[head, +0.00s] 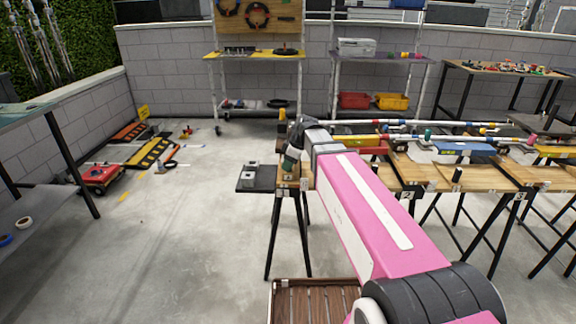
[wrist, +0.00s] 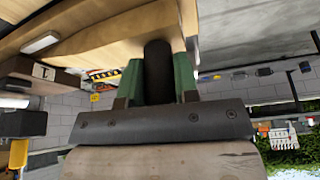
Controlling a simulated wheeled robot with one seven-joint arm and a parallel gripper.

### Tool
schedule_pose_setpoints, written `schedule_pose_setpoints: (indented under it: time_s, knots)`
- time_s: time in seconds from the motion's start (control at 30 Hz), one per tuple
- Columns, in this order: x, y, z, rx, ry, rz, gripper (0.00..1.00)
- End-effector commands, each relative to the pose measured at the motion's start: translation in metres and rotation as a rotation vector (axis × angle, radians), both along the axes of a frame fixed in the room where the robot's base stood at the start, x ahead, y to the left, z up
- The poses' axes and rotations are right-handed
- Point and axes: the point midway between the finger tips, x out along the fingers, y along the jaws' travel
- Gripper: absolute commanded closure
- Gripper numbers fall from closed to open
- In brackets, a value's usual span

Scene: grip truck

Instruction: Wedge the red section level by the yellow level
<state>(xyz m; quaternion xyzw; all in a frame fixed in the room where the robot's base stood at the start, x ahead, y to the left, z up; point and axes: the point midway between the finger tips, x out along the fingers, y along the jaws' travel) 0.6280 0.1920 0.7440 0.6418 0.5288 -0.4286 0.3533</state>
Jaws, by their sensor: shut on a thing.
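My gripper (head: 290,165) is at the near left end of the row of wooden tables, partly hidden by my pink arm. In the wrist view, my gripper's green fingers (wrist: 158,84) are shut on a dark upright knob (wrist: 158,58). The knob meets a pale wooden piece (wrist: 120,30); whether that piece is a wedge or the table top, I cannot tell. A yellow level (head: 352,138) lies along the track behind my arm. I cannot read the bubble.
A wooden table marked 2 (head: 405,185) stands right of my arm, with a similar black knob (head: 456,174) on it. A blue level (head: 464,147) lies farther right. A dark side shelf (head: 256,180) juts out left.

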Motion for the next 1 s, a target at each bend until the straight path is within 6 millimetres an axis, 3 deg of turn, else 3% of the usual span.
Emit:
schedule_pose_setpoints:
  time_s: [1.0]
  knots:
    - [0.041,-0.001,-0.001,0.000,-0.004,-0.001,1.00]
